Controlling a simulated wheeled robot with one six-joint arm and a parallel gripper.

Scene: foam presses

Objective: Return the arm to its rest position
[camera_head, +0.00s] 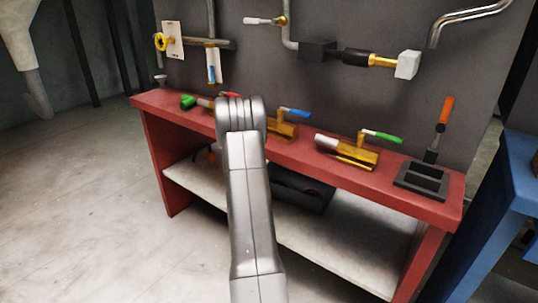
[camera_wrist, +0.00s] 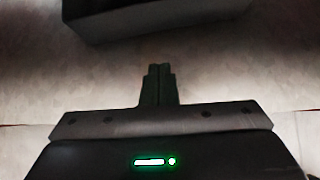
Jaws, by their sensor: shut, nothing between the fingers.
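My grey arm stretches from the bottom middle of the head view up to the front of a red bench (camera_head: 300,160). Its far end hides part of the bench top, and my gripper does not show there. In the wrist view my gripper (camera_wrist: 158,70) is shut, with its two dark fingers together and nothing between them. Beyond the fingers is a pale surface, with a dark box (camera_wrist: 155,15) across the top of the picture.
Brass valves with a blue (camera_head: 293,113) and a green handle (camera_head: 382,137) lie on the bench, beside a black holder (camera_head: 422,180) with an orange-handled tool (camera_head: 445,112). A dark bin (camera_head: 300,192) sits on the lower shelf (camera_head: 350,245). Open floor (camera_head: 90,210) lies left.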

